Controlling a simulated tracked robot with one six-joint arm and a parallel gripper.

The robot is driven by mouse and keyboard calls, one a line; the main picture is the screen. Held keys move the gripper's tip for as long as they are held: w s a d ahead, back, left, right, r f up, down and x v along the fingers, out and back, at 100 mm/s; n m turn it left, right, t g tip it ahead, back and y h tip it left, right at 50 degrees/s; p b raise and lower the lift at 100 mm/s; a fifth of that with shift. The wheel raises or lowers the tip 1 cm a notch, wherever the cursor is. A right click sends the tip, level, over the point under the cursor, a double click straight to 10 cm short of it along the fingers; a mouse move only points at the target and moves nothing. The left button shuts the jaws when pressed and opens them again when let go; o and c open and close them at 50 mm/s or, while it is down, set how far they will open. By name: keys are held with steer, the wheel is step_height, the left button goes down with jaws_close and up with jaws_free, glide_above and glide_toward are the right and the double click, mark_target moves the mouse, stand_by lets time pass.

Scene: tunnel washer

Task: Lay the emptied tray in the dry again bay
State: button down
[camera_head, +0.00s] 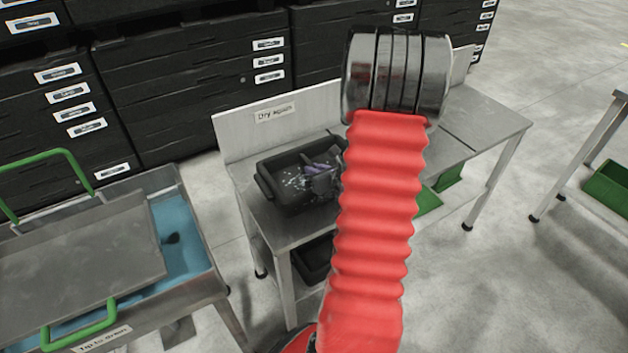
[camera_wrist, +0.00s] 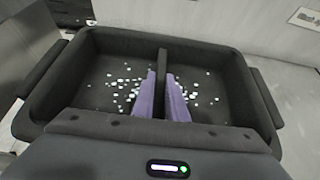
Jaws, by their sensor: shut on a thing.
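A black tray (camera_head: 293,207) with side handles is at the left end of the metal bench, below the "Dry again" sign (camera_head: 275,113). It looks level and on or very near the bench top; I cannot tell if it touches. My gripper (camera_head: 320,173) reaches down into the tray. In the wrist view, the purple fingers of my gripper (camera_wrist: 162,97) are shut on the upright black middle bar (camera_wrist: 163,65) of the tray (camera_wrist: 251,88). Small white bits (camera_wrist: 121,83) are scattered over the tray floor. My red arm hides part of the bench to the right.
A wash tank (camera_head: 180,225) with blue water and a green-handled tilted plate (camera_head: 80,250) stands at left. Another black bin (camera_head: 313,259) sits under the bench. A white back panel (camera_head: 235,135) rises behind the tray. Black drawer cabinets (camera_head: 190,75) line the back.

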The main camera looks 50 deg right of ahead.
stand_by(0.3)
steer(key=shift+f, duration=2.15)
steer(key=shift+f, duration=0.1)
steer(key=c, duration=1.8)
jaws_free()
steer(key=shift+o, duration=0.2)
steer(key=shift+s+r, duration=0.1)
steer(key=shift+r, duration=0.1)
steer(key=v, duration=1.1)
steer(key=shift+s, duration=0.4)
steer(key=shift+a+r, duration=0.15)
